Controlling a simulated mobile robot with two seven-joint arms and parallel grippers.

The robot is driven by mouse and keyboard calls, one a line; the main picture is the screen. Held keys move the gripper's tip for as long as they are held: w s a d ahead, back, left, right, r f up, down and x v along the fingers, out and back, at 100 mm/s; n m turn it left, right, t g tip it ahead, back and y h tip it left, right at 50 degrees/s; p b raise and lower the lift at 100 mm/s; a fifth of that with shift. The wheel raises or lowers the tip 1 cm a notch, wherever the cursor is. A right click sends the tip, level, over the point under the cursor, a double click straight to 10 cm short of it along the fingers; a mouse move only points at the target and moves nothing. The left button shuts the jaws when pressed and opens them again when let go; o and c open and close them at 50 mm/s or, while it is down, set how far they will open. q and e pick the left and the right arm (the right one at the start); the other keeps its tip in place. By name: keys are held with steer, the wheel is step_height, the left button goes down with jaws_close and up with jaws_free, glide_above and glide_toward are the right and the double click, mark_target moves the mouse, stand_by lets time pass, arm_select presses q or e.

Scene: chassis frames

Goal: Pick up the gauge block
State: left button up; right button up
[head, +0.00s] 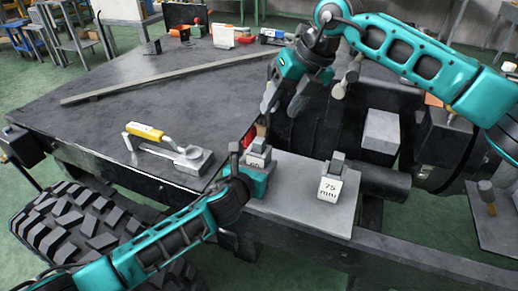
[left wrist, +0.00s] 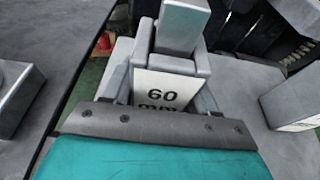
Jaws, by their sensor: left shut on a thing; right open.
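The gauge block marked 60 (head: 258,158) is at the left end of a grey plate (head: 292,204). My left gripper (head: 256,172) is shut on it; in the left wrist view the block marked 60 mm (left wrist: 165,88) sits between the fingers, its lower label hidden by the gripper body. I cannot tell whether it touches the plate. A second gauge block, marked 75 mm (head: 330,188), stands upright on the same plate, apart from the gripper. My right gripper (head: 285,101) is open and empty, above and behind the 60 block.
A long bar (head: 160,80) crosses that panel. A plain grey block (head: 381,131) stands behind the plate. A large tyre (head: 75,220) is at lower left.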

steer(key=n, duration=1)
glide_above(260, 140)
steer(key=d, duration=0.2)
steer(key=f, duration=0.5)
steer(key=shift+s, duration=0.4)
steer(key=shift+x, duration=2.75)
steer(key=shift+s+d+f, duration=0.1)
steer(key=shift+d, duration=0.15)
steer(key=shift+c, duration=0.2)
jaws_close()
